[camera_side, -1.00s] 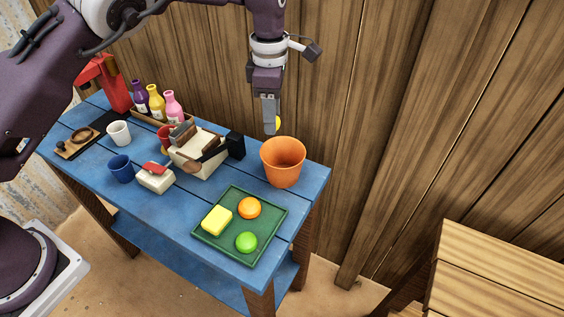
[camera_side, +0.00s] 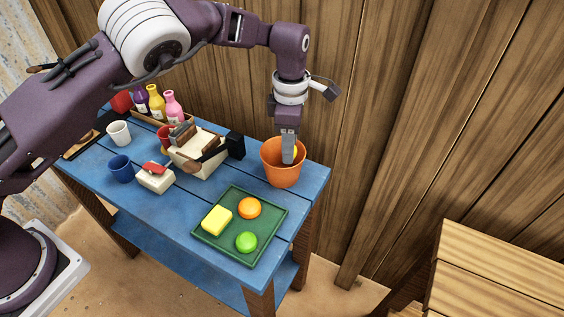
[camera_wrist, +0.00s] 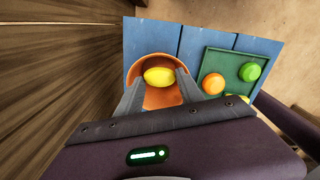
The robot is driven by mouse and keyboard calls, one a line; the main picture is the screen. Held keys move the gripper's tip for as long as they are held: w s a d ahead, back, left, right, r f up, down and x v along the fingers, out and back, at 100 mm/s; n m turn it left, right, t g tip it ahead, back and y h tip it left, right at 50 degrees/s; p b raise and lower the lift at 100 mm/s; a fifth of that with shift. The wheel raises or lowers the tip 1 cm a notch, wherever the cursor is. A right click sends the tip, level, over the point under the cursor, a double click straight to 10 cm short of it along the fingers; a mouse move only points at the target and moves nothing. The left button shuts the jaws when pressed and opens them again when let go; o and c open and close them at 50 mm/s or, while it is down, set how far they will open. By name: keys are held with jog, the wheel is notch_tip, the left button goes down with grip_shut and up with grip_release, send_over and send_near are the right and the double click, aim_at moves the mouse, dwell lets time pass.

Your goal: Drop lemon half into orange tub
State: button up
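The orange tub (camera_side: 283,177) stands upright near the right end of the blue table. My gripper (camera_side: 289,157) points down with its fingertips inside the tub's mouth. It is shut on the yellow lemon half (camera_side: 295,151), which shows just beside the fingers in the side view and is partly hidden by them. In the wrist view the lemon half (camera_wrist: 158,76) sits between the two fingertips, over the inside of the tub (camera_wrist: 158,99). The tub's floor is mostly hidden.
A green tray (camera_side: 269,240) in front of the tub holds a yellow block (camera_side: 217,220), an orange fruit (camera_side: 249,208) and a green fruit (camera_side: 246,242). Cups and bottles stand farther left. A wooden wall rises behind.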

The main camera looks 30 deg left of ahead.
jog(key=o, duration=0.4)
notch_tip(320, 180, up, 7)
jog(key=shift+r, duration=0.1)
dwell(0.4)
